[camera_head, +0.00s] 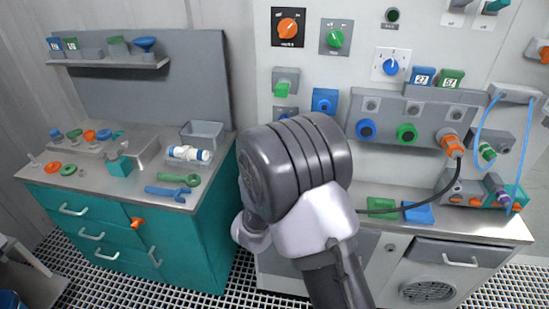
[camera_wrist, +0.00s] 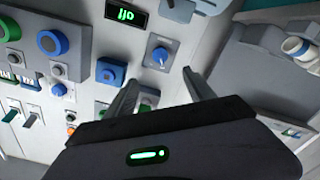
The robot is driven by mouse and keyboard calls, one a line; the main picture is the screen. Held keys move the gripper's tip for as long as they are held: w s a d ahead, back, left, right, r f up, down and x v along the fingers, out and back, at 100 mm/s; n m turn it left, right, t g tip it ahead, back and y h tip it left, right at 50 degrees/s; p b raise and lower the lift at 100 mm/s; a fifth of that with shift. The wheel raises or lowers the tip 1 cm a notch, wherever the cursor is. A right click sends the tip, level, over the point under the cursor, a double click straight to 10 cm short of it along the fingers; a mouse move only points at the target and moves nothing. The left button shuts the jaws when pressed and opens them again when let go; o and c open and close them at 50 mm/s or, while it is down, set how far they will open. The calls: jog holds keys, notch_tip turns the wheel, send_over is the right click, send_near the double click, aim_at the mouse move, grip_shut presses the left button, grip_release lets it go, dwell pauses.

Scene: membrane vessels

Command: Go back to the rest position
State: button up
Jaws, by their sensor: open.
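My gripper (camera_wrist: 159,77) shows in the wrist view with its two fingers spread apart and nothing between them. I cannot tell how far the fingertips are from the panel. In the head view my raised arm stands in the middle, in front of the panel and the right bench, and hides my gripper.
A teal drawer bench (camera_head: 110,225) with tools and a grey bin (camera_head: 202,134) stands at left. At right, a bench (camera_head: 470,225) sits below the panel. A black cable (camera_head: 440,191) hangs from an orange connector (camera_head: 451,143). Blue hoses (camera_head: 479,125) loop farther right.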

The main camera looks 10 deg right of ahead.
jog(key=s+r+m+g+y, duration=0.5)
jog(key=s+r+y, duration=0.1)
jog(key=s+r, duration=0.55)
jog(key=s+f+m+g, duration=0.1)
jog(key=s+g, duration=0.2)
jog(key=s, duration=1)
jog(key=s+d+f+m+g+y, duration=0.1)
jog(key=s+f+g, duration=0.1)
jog(key=s, duration=1)
jog(key=shift+s+d+f+g+y, duration=0.15)
jog(key=shift+s+d+g+y, duration=0.2)
jog(key=shift+g, duration=0.35)
jog(key=shift+a, duration=0.1)
